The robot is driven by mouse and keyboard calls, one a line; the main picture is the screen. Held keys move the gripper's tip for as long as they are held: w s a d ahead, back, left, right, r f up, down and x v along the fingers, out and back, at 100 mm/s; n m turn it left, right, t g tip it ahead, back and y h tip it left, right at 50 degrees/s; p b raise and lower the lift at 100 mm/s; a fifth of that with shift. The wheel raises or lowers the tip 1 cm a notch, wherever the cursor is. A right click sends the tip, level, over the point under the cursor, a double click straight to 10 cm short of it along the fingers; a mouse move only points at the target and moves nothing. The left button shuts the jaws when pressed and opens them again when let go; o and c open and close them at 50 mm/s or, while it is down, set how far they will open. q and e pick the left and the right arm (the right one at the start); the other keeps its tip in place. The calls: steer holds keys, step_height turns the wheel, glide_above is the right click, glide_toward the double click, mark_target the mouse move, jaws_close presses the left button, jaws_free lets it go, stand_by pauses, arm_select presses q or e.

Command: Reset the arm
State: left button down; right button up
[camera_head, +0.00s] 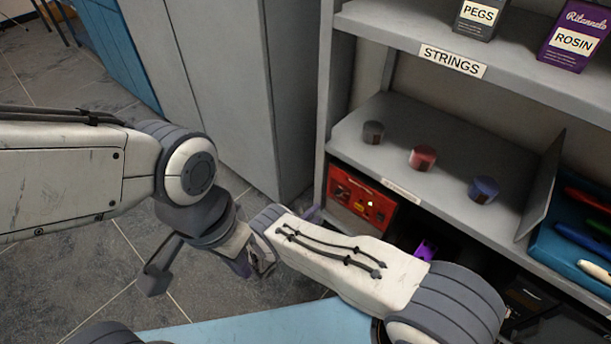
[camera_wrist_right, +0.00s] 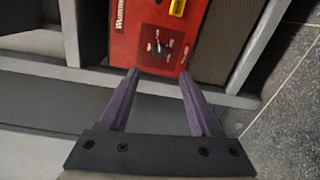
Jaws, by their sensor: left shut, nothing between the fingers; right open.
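My left arm comes in from the left and bends down at its wrist. Its gripper (camera_head: 241,265) points down above the grey floor, shut and empty, partly hidden by my right forearm. My right arm comes in from the lower right and reaches toward the shelf. Its gripper is mostly hidden behind its forearm in the head view. In the right wrist view my right gripper (camera_wrist_right: 160,73) is open, with two purple fingers apart and nothing between them. The fingers point toward a red box (camera_wrist_right: 157,36) beyond the shelf edge.
The grey shelf unit (camera_head: 466,206) stands close on the right. Its middle shelf holds a dark tin (camera_head: 373,132), a red tin (camera_head: 423,157) and a blue tin (camera_head: 484,189). The red box (camera_head: 352,196) sits below. A blue surface (camera_head: 262,329) lies at the bottom. Grey cabinets (camera_head: 225,80) stand behind.

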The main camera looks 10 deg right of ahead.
steer(key=s+a+r+m+g+y, duration=0.1)
steer(key=s+a+r+g+y, duration=0.3)
steer(key=r, duration=0.8)
steer(key=s+a+r+m+g, duration=0.15)
steer(key=r+g, duration=0.35)
steer(key=r, duration=0.7)
steer(key=s+a+r+g+y, duration=0.1)
steer(key=s+a+r+y, duration=0.1)
steer(key=s+r+y, duration=0.75)
steer(key=s+a+r+g+y, duration=0.15)
steer(key=s+r, duration=0.35)
steer(key=s, duration=1)
step_height(320, 180, up, 33)
steer(key=p, duration=3.3)
steer(key=shift+f+n+t, duration=0.2)
steer(key=shift+n+t, duration=0.15)
steer(key=shift+t, duration=0.1)
